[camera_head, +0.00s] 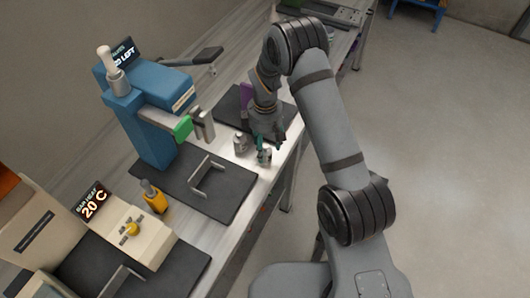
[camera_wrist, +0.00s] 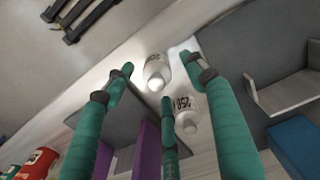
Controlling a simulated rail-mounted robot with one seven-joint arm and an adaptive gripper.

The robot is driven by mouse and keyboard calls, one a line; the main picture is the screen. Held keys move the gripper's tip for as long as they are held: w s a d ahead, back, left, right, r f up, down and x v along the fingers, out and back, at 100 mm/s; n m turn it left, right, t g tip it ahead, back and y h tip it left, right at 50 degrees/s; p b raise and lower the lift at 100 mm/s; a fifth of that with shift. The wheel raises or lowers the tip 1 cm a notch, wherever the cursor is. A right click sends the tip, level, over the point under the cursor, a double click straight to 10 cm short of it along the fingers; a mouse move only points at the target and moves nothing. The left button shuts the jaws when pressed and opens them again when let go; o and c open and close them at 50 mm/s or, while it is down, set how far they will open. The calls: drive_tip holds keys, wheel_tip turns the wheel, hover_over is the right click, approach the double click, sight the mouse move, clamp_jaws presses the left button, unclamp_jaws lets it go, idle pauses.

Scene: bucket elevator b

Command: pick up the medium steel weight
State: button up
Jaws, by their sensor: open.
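Two small steel weights stand close together on the bench. In the wrist view, one weight (camera_wrist: 157,73) appears between the spread green fingertips, its label only partly readable. The other weight (camera_wrist: 188,111), marked what looks like 250, is just below it, by the third finger. I cannot tell for sure which is the medium one. My gripper (camera_wrist: 160,78) is open, pointing down close over the bench, holding nothing.
A blue press-like machine (camera_head: 150,120) with a green block (camera_head: 183,128) stands left on a dark mat (camera_head: 225,205) with a metal handle. Another dark mat (camera_head: 230,105) with a purple piece lies behind. A yellow bottle (camera_head: 154,198) stands nearer. The bench's right edge is close.

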sight(266, 152)
drive_tip(key=f, duration=0.1)
drive_tip(key=f+p, duration=0.1)
drive_tip(key=f, duration=0.2)
drive_tip(key=shift+w+d, duration=0.1)
drive_tip(key=shift+w, duration=0.15)
drive_tip(key=shift+c, duration=0.8)
drive_tip(key=c, duration=1.3)
